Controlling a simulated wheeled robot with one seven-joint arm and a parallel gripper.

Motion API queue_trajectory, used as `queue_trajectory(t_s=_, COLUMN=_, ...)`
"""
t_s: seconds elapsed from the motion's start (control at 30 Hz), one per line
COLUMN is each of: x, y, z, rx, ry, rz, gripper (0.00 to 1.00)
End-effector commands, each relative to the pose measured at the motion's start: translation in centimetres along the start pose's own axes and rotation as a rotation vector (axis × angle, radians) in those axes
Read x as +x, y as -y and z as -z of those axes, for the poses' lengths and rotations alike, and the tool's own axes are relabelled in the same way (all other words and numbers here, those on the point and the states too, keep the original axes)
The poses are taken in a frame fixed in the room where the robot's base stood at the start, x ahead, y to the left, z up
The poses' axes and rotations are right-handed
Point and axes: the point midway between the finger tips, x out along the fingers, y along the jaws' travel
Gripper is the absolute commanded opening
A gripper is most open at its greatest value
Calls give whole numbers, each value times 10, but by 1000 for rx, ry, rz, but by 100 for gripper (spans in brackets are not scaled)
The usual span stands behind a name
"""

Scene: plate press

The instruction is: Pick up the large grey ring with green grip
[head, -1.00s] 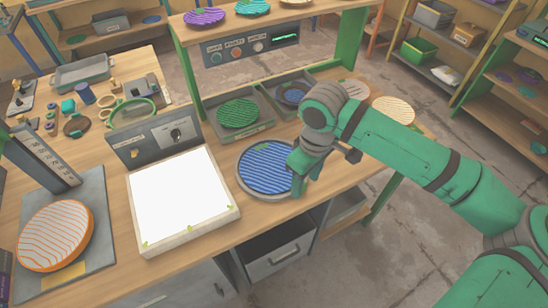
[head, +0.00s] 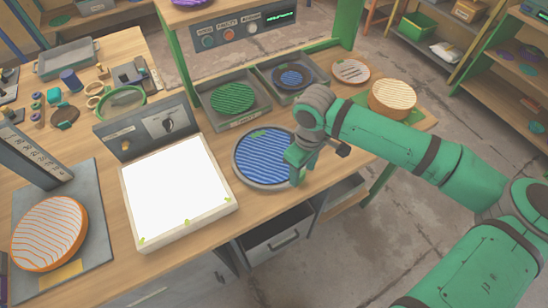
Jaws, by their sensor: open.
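My gripper (head: 297,178) points down at the right edge of a blue striped disc (head: 262,160), well to the right of the large ring. It is open, and I see nothing held. Its fingertips are small and partly hidden by the wrist, so contact with the disc's edge cannot be told.
An orange striped disc (head: 48,232) is on a grey stand at left. Trays with a green disc (head: 232,98) and a dark blue disc (head: 290,77) sit behind. Small parts crowd the ring's left side.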

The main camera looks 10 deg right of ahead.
Motion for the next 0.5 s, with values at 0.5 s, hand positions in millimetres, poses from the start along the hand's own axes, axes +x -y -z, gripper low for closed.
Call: queue_trajectory(t_s=0.5, x=32, y=-1, z=1, rx=-1, ry=-1, rz=-1, gripper=48)
